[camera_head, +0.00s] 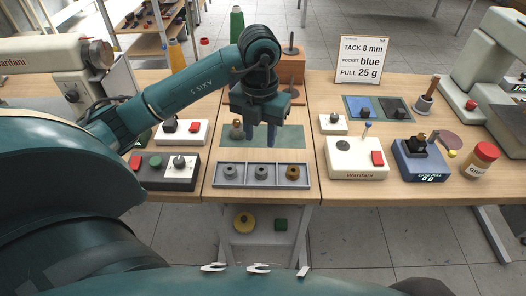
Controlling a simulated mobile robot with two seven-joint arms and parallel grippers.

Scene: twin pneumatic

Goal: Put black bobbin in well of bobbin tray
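The grey bobbin tray (262,184) lies near the front edge of the middle table, with three compartments. Its left and middle compartments show small dark grey round pieces, and its right one shows a brown round piece (293,173). I cannot make out for sure which piece is the black bobbin. My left gripper (260,143) points down over the green mat (290,136), just behind the tray. A small brass-coloured piece (237,129) stands on the mat left of the fingers. My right gripper is out of view.
A control box (165,171) stands left of the tray. A cream box with a red button (357,158) and a blue gauge box (420,160) stand to the right. A sign (362,61) and a wooden stand (291,67) are behind. Sewing machines flank both sides.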

